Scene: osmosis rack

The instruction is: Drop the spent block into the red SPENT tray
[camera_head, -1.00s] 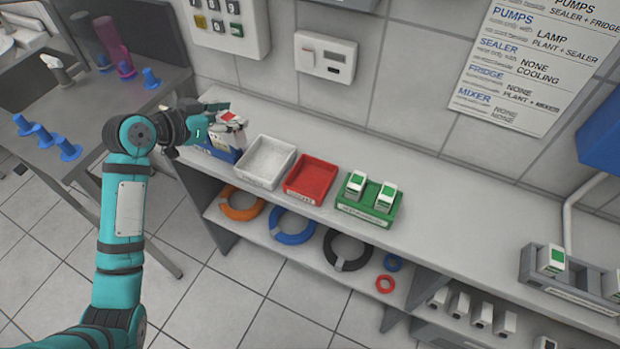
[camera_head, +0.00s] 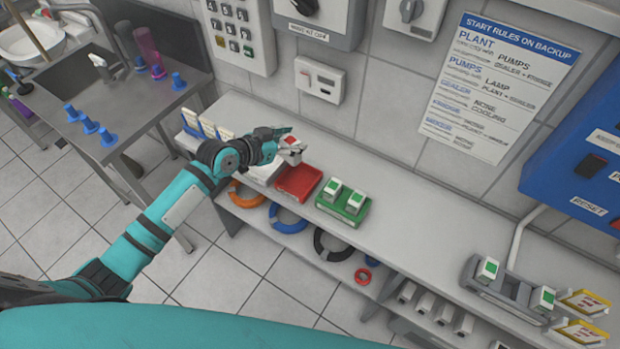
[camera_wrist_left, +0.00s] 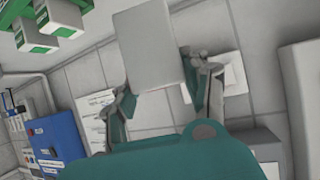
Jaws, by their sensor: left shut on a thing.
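My left gripper (camera_head: 284,149) is shut on a pale block with a red label, the spent block (camera_head: 291,143). It holds the block above the shelf top, near the back edge of the red tray (camera_head: 298,183). In the left wrist view the spent block (camera_wrist_left: 150,42) is a plain grey-white face between the two fingers. The red tray looks empty; its far left part is close to the gripper. My right gripper is not in view.
The wall is close behind. A grey rack (camera_head: 510,285) holds green-labelled blocks farther right.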

